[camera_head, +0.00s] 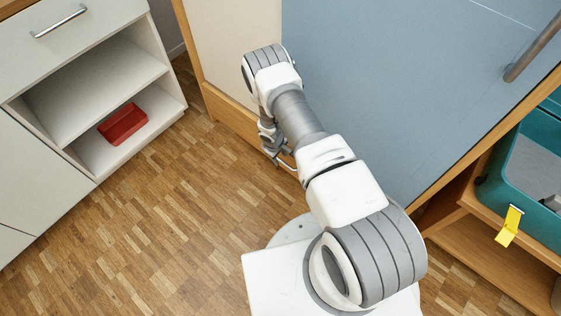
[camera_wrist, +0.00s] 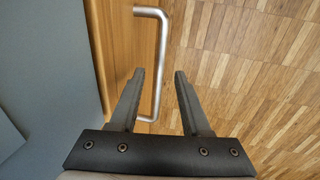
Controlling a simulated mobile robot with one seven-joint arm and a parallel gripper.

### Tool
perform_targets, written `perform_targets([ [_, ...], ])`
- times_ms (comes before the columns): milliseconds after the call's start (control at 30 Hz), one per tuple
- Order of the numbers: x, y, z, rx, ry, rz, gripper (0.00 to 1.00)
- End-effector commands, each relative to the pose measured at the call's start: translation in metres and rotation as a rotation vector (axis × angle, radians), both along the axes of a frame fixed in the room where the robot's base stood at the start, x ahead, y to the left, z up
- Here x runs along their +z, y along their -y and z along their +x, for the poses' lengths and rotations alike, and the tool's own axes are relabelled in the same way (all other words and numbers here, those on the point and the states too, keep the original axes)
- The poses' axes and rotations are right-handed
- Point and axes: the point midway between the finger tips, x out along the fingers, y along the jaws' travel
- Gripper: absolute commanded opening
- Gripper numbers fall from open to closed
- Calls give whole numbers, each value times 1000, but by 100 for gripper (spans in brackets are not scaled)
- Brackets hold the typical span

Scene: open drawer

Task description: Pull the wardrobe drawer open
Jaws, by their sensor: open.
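The wardrobe (camera_head: 372,85) has a blue door and a wooden frame. Its wooden drawer front (camera_head: 232,117) is low down, partly hidden by my arm; it also shows in the wrist view (camera_wrist: 122,28). A silver bar handle (camera_wrist: 162,40) is fixed to that front in the wrist view. My gripper (camera_wrist: 159,72) is open, and the bar passes through the gap between its two fingers, nearer the left one. I cannot tell whether a finger touches it. In the head view my gripper (camera_head: 277,155) is small and partly hidden beside the drawer front.
A white cabinet (camera_head: 75,70) with open shelves stands at left, with a red tray (camera_head: 123,125) on its lower shelf. A teal bin (camera_head: 535,180) with a yellow tag (camera_head: 509,226) sits on a wooden shelf at right. The parquet floor (camera_head: 150,220) between cabinet and wardrobe is clear.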

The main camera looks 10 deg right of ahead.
Motion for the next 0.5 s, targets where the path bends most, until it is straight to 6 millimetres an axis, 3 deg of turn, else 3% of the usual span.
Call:
perform_targets([
  [33, -10, 1, 1, -1, 0, 0, 47],
  [200, -22, 4, 2, -1, -1, 0, 47],
  [500, -23, 4, 3, -1, -1, 0, 47],
])
